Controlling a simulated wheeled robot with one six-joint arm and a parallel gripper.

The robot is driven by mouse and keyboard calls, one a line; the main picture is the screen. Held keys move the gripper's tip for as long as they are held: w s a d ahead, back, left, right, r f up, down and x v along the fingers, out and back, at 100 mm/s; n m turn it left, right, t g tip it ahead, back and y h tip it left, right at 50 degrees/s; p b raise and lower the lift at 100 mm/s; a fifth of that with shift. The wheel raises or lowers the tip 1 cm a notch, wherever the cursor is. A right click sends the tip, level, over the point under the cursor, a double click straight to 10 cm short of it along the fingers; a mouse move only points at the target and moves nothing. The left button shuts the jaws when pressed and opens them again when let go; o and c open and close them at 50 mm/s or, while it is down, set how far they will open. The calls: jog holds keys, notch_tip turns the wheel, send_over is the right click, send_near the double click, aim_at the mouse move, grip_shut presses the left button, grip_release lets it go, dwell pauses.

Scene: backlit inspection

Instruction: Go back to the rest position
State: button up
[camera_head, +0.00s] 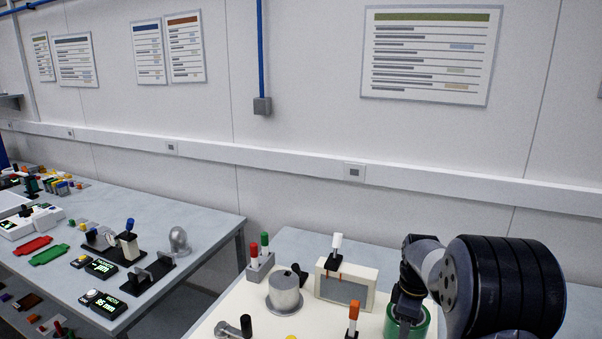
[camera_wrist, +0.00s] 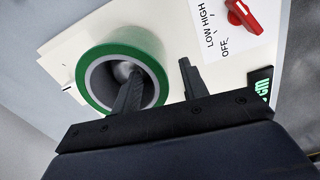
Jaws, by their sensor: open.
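My gripper (camera_wrist: 160,66) is open, with its two dark fingers apart. In the wrist view the left finger overlaps the opening of a green ring with a grey inner wall (camera_wrist: 154,53); the right finger is outside the ring, to its right. I cannot tell whether the left finger is inside the ring or above it. In the head view my gripper (camera_head: 402,297) is at the green ring (camera_head: 425,325), on the right part of the cream board (camera_head: 225,306), and my arm hides part of the ring.
A red knob (camera_wrist: 241,14) sits on a LOW/HIGH/OFF panel. Left of the ring stand an orange-topped switch (camera_head: 353,318), a framed box (camera_head: 345,287) with a white lever, a metal cylinder (camera_head: 285,292) and red and green posts (camera_head: 259,258). Another bench (camera_head: 190,215) is at left.

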jog(key=shift+f, duration=0.1)
jog(key=shift+f+b, duration=0.4)
jog(key=shift+f, duration=0.05)
notch_tip(320, 180, up, 11)
notch_tip(320, 180, down, 11)
notch_tip(320, 180, up, 11)
jog(key=p, duration=0.6)
jog(key=shift+f+p, duration=0.15)
jog(key=shift+p, duration=0.15)
jog(key=shift+s, duration=0.1)
